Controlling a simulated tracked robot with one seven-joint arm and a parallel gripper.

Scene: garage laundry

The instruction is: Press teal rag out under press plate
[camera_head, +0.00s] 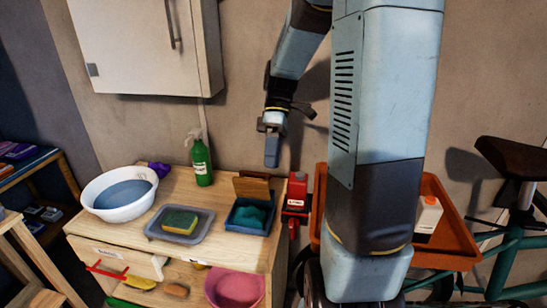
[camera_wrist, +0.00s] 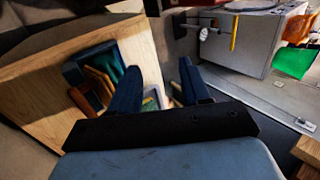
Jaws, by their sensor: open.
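The teal rag (camera_head: 251,216) lies bunched in a small dark blue tray (camera_head: 236,228) at the right end of the wooden counter. A brown wooden board, which looks like the press plate (camera_head: 252,187), stands tilted up at the tray's back edge. My gripper (camera_head: 271,160) hangs above and behind the tray, pointing down, apart from both. In the wrist view my gripper (camera_wrist: 160,88) has its two fingers spread with nothing held. The blue tray (camera_wrist: 73,73) shows left of the fingers, with a teal patch and brown wooden pieces partly hidden by the left finger.
On the counter (camera_head: 205,248) stand a white basin (camera_head: 101,208), a green spray bottle (camera_head: 201,163) and a grey tray (camera_head: 155,233) with a sponge (camera_head: 180,220). A red device (camera_head: 296,200) is at the counter's right edge. An orange bin (camera_head: 452,252) stands further right.

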